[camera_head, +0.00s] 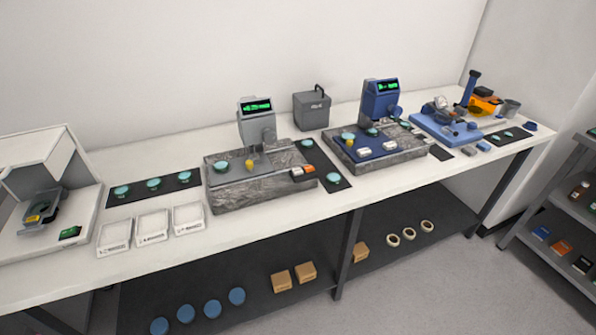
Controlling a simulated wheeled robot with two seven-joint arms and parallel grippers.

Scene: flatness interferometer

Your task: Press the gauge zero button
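A grey gauge head with a green display (256,107) stands on a grey granite block (232,196) near the middle of the bench. A yellow knob (249,165) stands on its plate, and small orange and white parts (302,171) sit at the block's right corner. A blue gauge head with a green display (382,87) stands on a second granite block (385,163) to the right, with another yellow knob (347,138). I cannot tell which part is the zero button; no label is readable. Neither of my grippers is in view.
The white bench (270,220) also bears white trays (151,227), a dark mat with teal discs (154,189), a white hooded instrument (45,190), a grey box (312,110) and a blue platform (445,126). A lower shelf (215,275) holds boxes and rings. Dark shelving (560,245) stands right.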

